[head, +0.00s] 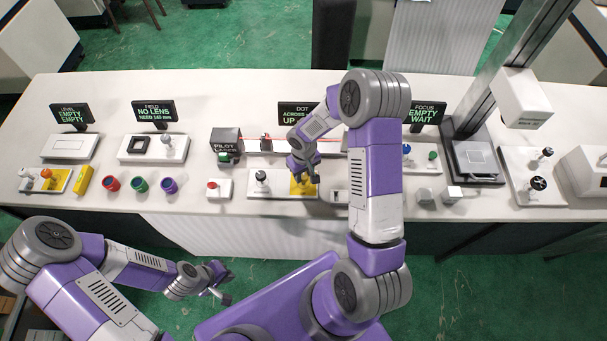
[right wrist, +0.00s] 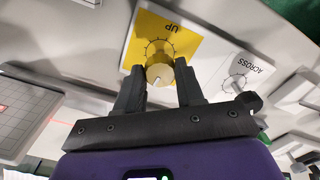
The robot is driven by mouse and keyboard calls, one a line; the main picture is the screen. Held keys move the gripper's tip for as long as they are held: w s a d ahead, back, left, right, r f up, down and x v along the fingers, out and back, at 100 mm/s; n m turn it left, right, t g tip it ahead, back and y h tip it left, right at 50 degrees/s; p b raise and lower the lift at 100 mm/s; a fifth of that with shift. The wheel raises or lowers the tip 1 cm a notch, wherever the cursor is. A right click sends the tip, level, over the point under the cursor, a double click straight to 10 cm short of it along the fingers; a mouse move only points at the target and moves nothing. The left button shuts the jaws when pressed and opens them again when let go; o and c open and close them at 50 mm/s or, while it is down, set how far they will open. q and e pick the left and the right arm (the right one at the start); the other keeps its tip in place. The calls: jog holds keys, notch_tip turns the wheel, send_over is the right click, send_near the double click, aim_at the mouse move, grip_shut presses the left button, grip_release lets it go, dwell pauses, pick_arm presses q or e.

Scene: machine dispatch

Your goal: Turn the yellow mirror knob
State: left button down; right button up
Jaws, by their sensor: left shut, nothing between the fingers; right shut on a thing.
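The yellow mirror knob (right wrist: 158,74) stands on a yellow plate (right wrist: 170,30) marked "UP", with a dial of tick marks around it. In the right wrist view, my right gripper (right wrist: 160,68) is shut on the knob, one finger at each side. In the head view, my right gripper (head: 304,175) reaches down over the yellow plate (head: 301,190), and my arm hides part of the knob. My left gripper (head: 219,290) is shut and empty, low in front of the table.
The "ACROSS" knob (right wrist: 236,88) on a white plate sits close beside the yellow plate. The pilot laser (head: 226,139) stands behind, with a red beam running right. A red button box (head: 219,189) and colored cups (head: 140,185) stand to the left.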

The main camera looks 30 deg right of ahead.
aim_at(304, 176)
pick_arm(q)
jog(key=shift+f+b, duration=0.4)
jog(key=shift+f, duration=0.3)
pick_arm(e)
jog(key=shift+m, duration=0.5)
jog(key=o, duration=1)
jog(key=shift+o, duration=0.2)
pick_arm(q)
jog(key=shift+r+p, duration=0.35)
pick_arm(e)
notch_tip(304, 176, up, 8)
jog(key=shift+f, duration=0.15)
pick_arm(q)
jog(key=shift+s, duration=0.1)
pick_arm(e)
jog(key=shift+f, duration=0.1)
